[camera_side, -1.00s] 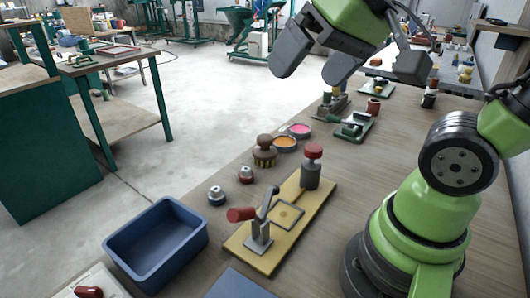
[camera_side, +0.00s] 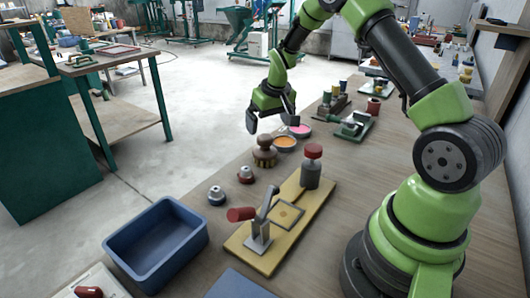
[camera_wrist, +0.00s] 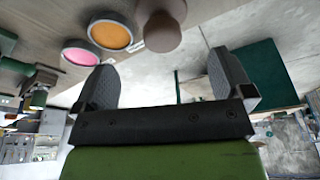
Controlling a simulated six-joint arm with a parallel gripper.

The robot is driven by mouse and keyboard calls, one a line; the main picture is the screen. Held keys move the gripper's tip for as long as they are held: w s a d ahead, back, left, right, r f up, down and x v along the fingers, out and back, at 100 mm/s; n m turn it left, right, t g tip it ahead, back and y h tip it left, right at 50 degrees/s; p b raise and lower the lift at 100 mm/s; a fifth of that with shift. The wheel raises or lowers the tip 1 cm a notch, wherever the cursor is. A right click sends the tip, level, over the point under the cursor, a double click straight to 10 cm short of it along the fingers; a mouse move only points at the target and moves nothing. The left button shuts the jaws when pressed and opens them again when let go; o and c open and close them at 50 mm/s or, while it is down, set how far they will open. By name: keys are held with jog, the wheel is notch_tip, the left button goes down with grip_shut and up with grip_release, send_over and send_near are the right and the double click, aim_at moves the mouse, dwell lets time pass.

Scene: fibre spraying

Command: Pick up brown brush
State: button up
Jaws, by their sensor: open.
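The brown brush (camera_side: 264,150) stands upright on the wooden table in the side view, with a rounded brown knob above a yellowish bristle base. In the wrist view, its brown knob (camera_wrist: 163,30) shows at the top, beyond the fingertips. My gripper (camera_side: 270,122) is open and empty, just above and behind the brush in the side view. Its two dark fingers spread apart in the wrist view (camera_wrist: 168,78), and the brush is not between them. The bristles are mostly hidden in the wrist view.
Orange (camera_side: 285,143) and pink (camera_side: 300,130) pots stand close beside the brush. Two small knobbed pieces (camera_side: 217,195) (camera_side: 245,174) are in front. A yellow board with a clamp (camera_side: 262,258) and a blue bin (camera_side: 157,240) lie nearer. Green-based tools (camera_side: 353,126) stand behind.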

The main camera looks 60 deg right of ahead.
aim_at(266, 137)
jog(key=x, duration=0.8)
jog(key=shift+a+f, duration=0.15)
jog(key=shift+f, duration=0.1)
jog(key=c, duration=1.1)
jog(key=shift+r, duration=0.1)
notch_tip(266, 137, up, 10)
jog(key=shift+f, duration=0.1)
